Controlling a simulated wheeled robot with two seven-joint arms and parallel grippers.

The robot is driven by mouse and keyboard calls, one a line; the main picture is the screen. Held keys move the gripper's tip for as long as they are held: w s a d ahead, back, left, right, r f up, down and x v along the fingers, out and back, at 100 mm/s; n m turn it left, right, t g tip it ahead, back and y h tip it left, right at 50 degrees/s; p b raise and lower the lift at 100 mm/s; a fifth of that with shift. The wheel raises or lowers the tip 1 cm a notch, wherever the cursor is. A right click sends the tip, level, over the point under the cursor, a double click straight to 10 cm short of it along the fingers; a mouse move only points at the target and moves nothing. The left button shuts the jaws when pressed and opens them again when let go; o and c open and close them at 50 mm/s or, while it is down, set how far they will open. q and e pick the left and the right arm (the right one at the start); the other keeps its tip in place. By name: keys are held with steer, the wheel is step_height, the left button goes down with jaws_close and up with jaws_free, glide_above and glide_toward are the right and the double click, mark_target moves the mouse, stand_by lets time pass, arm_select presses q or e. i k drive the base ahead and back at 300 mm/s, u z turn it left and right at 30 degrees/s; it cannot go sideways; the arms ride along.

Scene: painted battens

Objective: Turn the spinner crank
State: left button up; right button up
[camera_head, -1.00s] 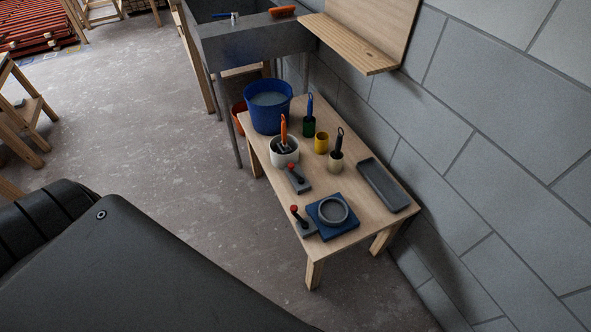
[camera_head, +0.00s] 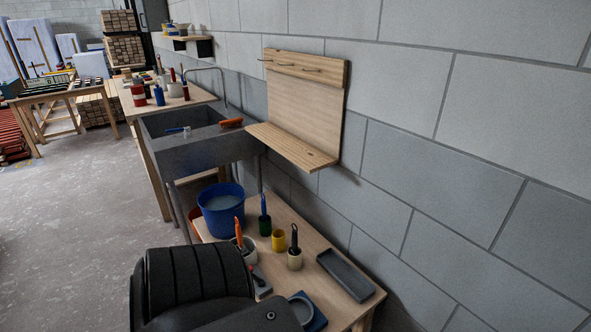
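No part is clearly identifiable as the spinner crank. A blue square base (camera_head: 319,322) with a grey round dish (camera_head: 299,308) lies on the low wooden table (camera_head: 335,238), at the bottom of the head view and partly hidden by my black arm link. A grey block (camera_head: 262,284) beside it is mostly hidden by the same link. The red-knobbed handles seen there earlier are now largely covered. Neither of my grippers shows in the view.
The table also bears a blue bucket (camera_head: 222,212), a yellow cup (camera_head: 278,241), pots holding handled tools, and a grey tray (camera_head: 345,274). Behind stands a grey sink (camera_head: 205,153) with an orange brush (camera_head: 231,123). A wooden rack (camera_head: 305,105) hangs on the block wall.

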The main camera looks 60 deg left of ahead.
mark_target(261, 283)
steer(key=z, duration=0.05)
steer(key=k, duration=0.85)
steer(key=u, duration=0.95)
steer(key=i, duration=0.5)
steer(key=z, duration=0.05)
